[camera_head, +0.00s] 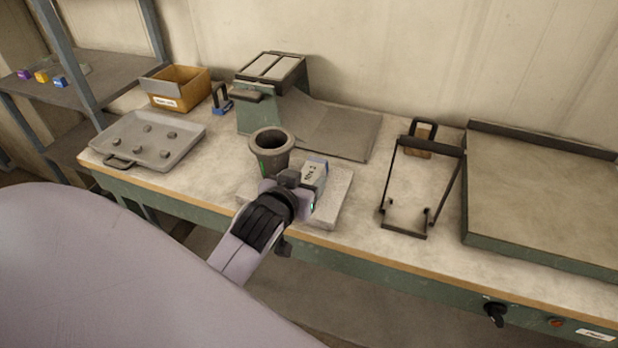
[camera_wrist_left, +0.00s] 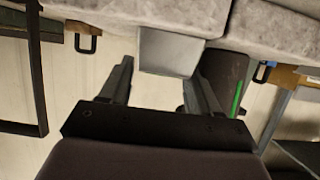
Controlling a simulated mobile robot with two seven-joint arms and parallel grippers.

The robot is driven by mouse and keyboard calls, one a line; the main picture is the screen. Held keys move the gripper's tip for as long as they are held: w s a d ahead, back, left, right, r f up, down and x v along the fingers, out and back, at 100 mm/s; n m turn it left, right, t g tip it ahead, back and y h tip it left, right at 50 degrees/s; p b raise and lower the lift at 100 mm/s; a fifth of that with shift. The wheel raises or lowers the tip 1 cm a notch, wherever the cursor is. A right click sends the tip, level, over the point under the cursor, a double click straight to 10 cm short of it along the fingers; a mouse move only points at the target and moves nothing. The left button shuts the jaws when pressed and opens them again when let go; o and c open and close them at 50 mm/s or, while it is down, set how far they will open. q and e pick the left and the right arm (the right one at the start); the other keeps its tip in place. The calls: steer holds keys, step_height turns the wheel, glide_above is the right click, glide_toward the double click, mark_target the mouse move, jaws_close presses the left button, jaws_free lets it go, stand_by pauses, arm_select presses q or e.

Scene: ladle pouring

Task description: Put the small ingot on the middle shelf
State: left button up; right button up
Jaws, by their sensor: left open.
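A small grey block with dark marks on its side (camera_head: 315,174), which looks like the ingot, stands on a pale stone slab (camera_head: 335,203) on the workbench. My left gripper (camera_head: 292,190) is at its near left side. In the left wrist view, which looks upside down, the grey block (camera_wrist_left: 170,52) lies between the tips of the two open fingers of the left gripper (camera_wrist_left: 160,72). I cannot tell whether they touch it. The shelf rack stands at the far left; one shelf (camera_head: 105,72) carries small coloured blocks, and a lower shelf (camera_head: 70,147) shows partly. My right gripper is not in view.
A dark crucible (camera_head: 271,150) stands close behind the left gripper. A grey tray (camera_head: 150,143) with several lumps, a cardboard box (camera_head: 178,86) and a green machine (camera_head: 270,88) stand on the bench. A black wire frame (camera_head: 405,233) and a large flat plate (camera_head: 545,200) are at right.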

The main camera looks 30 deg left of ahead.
arm_select(q)
steer(key=shift+w+a+f, duration=0.15)
steer(key=shift+w+f, duration=0.15)
steer(key=shift+w, duration=0.35)
steer(key=shift+r, duration=0.1)
jaws_close()
